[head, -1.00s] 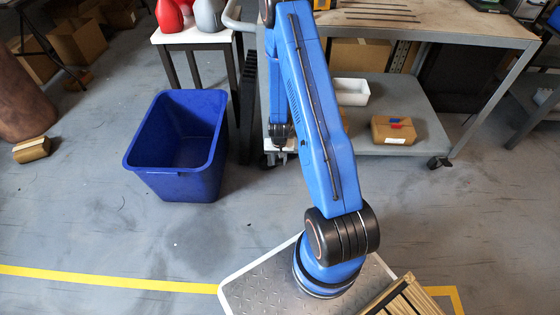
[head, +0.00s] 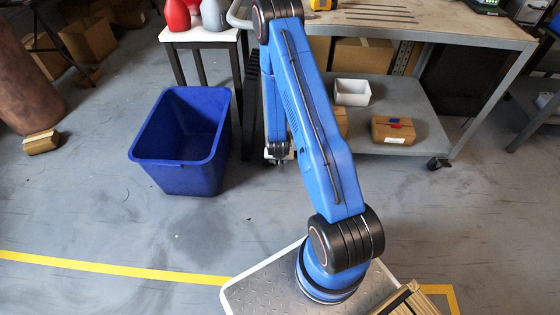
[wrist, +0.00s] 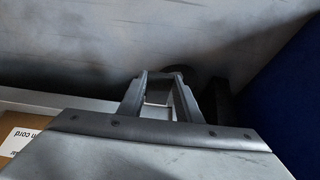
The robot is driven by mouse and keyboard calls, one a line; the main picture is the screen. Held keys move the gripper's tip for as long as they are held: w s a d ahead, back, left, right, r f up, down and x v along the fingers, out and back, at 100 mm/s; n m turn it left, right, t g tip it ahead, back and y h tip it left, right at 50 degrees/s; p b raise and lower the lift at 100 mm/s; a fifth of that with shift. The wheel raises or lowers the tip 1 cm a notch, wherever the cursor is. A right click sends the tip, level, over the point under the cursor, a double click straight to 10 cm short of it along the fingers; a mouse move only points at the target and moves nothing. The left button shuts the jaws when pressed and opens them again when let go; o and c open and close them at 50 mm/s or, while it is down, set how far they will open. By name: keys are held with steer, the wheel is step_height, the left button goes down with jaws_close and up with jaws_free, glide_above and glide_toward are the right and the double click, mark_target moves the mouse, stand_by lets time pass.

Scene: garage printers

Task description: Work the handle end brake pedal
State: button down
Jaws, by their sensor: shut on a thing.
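The grey cart (head: 412,120) stands behind my arm, with its push handle (head: 237,20) at the left end. My gripper (head: 279,161) is low at that handle end, near the floor, beside the cart's lower corner. In the wrist view, my gripper (wrist: 162,76) has its fingertips close together on a small dark piece, probably the brake pedal. My fingers and the shadow hide most of it. A dark rounded shape, perhaps a caster, lies just beyond the fingertips. The pedal cannot be made out in the head view.
A blue bin (head: 181,140) stands close left of my gripper; its wall (wrist: 290,85) fills the right of the wrist view. A white-topped stand (head: 200,35) is behind it. The cart's lower shelf holds a white tub (head: 352,92) and a cardboard box (head: 393,130). The front floor is clear.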

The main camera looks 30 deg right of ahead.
steer(key=shift+a, duration=0.1)
steer(key=c, duration=1.3)
jaws_free()
steer(key=v, duration=1.7)
steer(key=shift+s+a+r, duration=0.15)
steer(key=shift+a, duration=0.05)
